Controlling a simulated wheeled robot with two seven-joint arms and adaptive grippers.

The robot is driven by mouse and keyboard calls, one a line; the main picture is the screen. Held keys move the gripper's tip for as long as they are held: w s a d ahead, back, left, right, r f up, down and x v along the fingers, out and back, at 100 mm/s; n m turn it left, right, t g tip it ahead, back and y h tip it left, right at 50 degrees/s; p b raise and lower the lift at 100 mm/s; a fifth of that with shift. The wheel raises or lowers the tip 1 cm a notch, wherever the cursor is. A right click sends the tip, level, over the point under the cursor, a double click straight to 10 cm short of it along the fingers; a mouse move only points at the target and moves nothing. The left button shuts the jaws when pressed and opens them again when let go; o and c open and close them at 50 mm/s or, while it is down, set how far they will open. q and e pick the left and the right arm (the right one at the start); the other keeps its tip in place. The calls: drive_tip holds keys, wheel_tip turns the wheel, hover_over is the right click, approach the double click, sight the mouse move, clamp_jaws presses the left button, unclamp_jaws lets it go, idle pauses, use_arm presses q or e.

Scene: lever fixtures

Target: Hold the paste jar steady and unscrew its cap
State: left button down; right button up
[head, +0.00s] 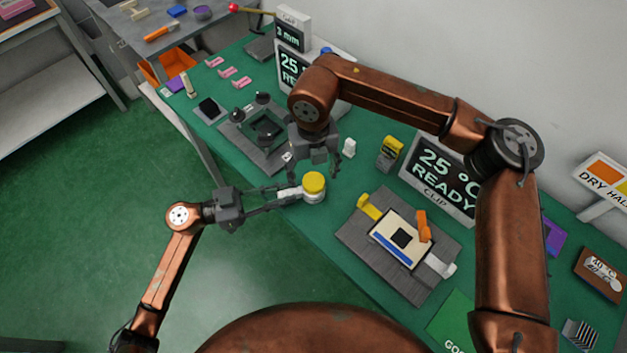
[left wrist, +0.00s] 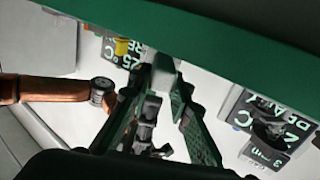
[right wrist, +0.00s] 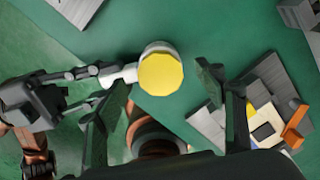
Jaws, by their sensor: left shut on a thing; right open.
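The paste jar (head: 313,196) is pale with a round yellow cap (head: 314,182). It is upright near the front edge of the green table. My left gripper (head: 296,192) reaches in from the left and is shut on the jar's pale side; the grip also shows in the right wrist view (right wrist: 128,73). In the left wrist view only a pale piece (left wrist: 164,68) shows between the fingertips. My right gripper (head: 319,160) is open and points down above the jar. In the right wrist view the yellow cap (right wrist: 161,75) lies between its spread fingers, with no contact visible.
A grey fixture (head: 262,130) stands behind and left of the jar. A grey board (head: 355,233) with a yellow piece and an orange lever is to the right. A small white block (head: 349,148) and a display sign (head: 440,175) stand behind.

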drive_tip(key=shift+f, duration=0.85)
drive_tip(key=shift+c, duration=0.5)
drive_tip(key=c, duration=1.2)
drive_tip(key=shift+o, duration=0.2)
drive_tip(key=n, duration=1.7)
drive_tip(key=shift+n, duration=0.4)
drive_tip(key=n, duration=0.5)
drive_tip(key=shift+r, duration=0.1)
drive_tip(key=o, duration=1.3)
